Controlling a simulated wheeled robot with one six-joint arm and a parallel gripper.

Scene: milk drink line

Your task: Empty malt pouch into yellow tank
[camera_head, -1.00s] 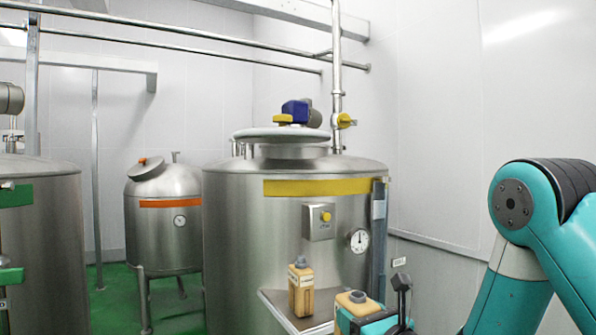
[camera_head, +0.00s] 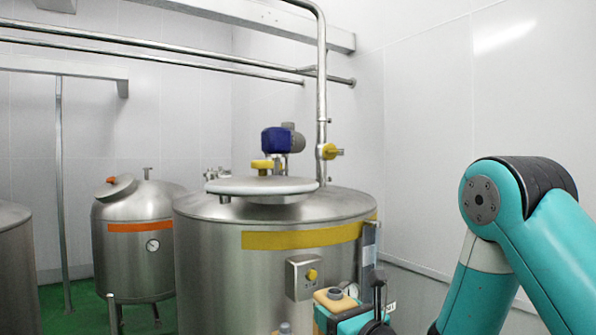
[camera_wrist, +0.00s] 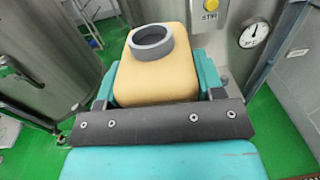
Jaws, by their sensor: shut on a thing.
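The yellow tank (camera_head: 225,275) is a large steel tank with a yellow band, in the middle of the head view. A round pale lid (camera_head: 260,186) sits over its top; I cannot tell whether it is open. My gripper (camera_head: 350,318) is shut on a tan pouch (camera_head: 334,298), low in front of the tank and below the band. In the wrist view the pouch (camera_wrist: 155,75) lies between the teal fingers (camera_wrist: 158,90), with a grey ring-shaped neck on top. No label on it shows, so I cannot confirm it is malt.
The grey cap of another container (camera_head: 284,328) shows at the bottom edge. A switch box (camera_head: 305,277) and a gauge (camera_head: 350,290) are on the tank's front. A blue motor (camera_head: 277,140) and a vertical pipe (camera_head: 322,110) stand above it. An orange-banded tank (camera_head: 135,258) is behind left.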

